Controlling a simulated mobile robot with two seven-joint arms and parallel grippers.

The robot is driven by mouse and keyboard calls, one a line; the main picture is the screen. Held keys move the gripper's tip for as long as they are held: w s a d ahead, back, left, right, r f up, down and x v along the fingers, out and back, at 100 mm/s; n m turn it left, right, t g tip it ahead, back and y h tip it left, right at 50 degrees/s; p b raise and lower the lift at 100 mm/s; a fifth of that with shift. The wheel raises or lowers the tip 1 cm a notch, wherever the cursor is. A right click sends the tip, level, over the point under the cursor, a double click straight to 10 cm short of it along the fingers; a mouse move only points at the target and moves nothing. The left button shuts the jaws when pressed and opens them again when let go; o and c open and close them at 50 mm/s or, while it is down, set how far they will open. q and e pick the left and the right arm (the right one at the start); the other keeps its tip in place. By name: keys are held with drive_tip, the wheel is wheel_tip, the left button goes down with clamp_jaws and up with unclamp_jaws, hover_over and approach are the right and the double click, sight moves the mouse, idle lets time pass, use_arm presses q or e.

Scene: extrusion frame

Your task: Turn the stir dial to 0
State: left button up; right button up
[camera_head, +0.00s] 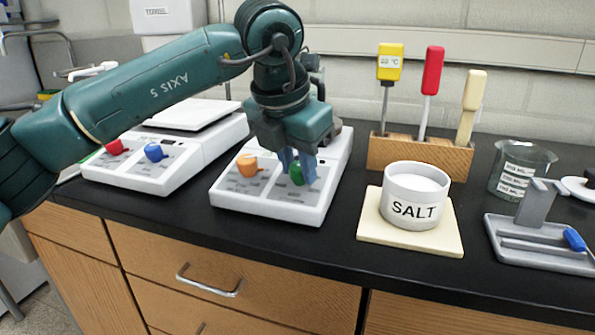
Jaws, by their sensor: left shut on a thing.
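A white stirrer unit (262,205) stands on the black bench with an orange dial (248,165) on the left of its front panel and a green dial (296,173) on the right. My left gripper (298,168) reaches down from above and is shut on the green dial, with its bluish fingers on either side. The fingers partly cover this dial, and its pointer is hidden. The panel print is too small to read, so I cannot tell the setting. My right gripper is out of view.
A second white unit (128,178) with red and blue dials stands to the left. On the right are a salt tub (414,210) on a cream board (410,238), a wooden rack (420,156) with handled tools, a beaker (520,168) and a grey tray (541,257).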

use_arm(q)
drive_tip(key=shift+n, duration=0.5)
drive_tip(key=shift+b, duration=0.3)
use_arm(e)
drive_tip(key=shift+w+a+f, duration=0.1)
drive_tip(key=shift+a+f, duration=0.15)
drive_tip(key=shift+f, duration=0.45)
use_arm(q)
drive_tip(key=shift+n, duration=0.3)
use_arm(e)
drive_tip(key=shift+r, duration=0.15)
use_arm(q)
drive_tip(key=o, duration=1)
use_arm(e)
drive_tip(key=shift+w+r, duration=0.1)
use_arm(q)
drive_tip(key=p+v, duration=0.1)
drive_tip(key=v, duration=1.2)
drive_tip(key=shift+d+r+p, duration=0.15)
drive_tip(key=shift+p, duration=0.2)
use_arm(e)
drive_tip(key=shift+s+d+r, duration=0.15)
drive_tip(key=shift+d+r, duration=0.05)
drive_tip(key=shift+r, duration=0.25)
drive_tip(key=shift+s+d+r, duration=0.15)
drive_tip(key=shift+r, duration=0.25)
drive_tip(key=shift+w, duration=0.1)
